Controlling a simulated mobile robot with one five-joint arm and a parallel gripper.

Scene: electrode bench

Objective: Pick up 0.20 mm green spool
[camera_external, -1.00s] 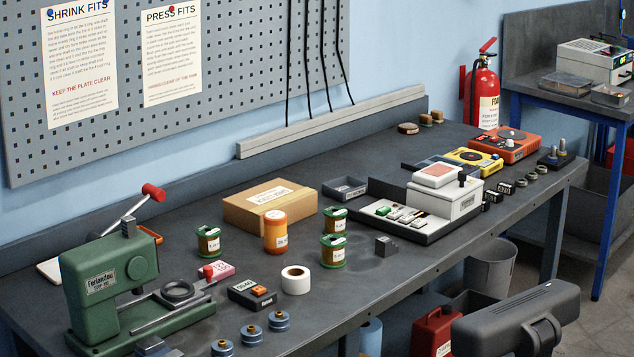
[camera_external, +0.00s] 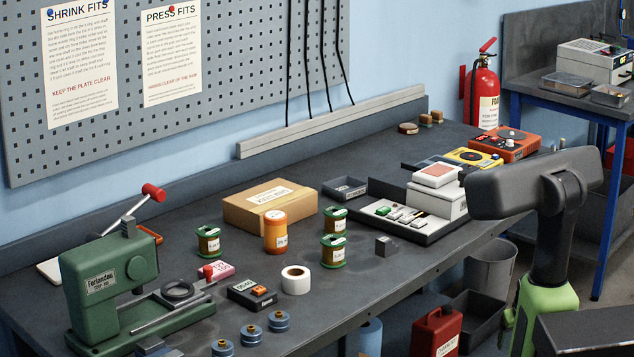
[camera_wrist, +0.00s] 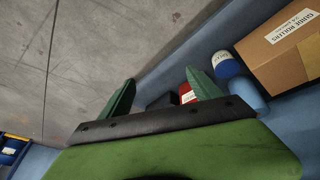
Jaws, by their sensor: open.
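Three copper-coloured spools with green flanges stand upright on the bench in the external view: one left of the cardboard box (camera_external: 208,240), one right of it (camera_external: 335,219), and one in front of that (camera_external: 333,251). Their labels are too small to read, so I cannot tell which is 0.20 mm. My gripper (camera_wrist: 160,78) shows in the wrist view with its two green fingers apart and nothing between them. It faces the floor area by the bench, away from the spools. No spool shows in the wrist view. My gripper's fingers do not show in the external view.
A cardboard box (camera_external: 268,205) is behind. The wrist view shows a box marked guide rollers (camera_wrist: 280,50) and a red case (camera_wrist: 198,88).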

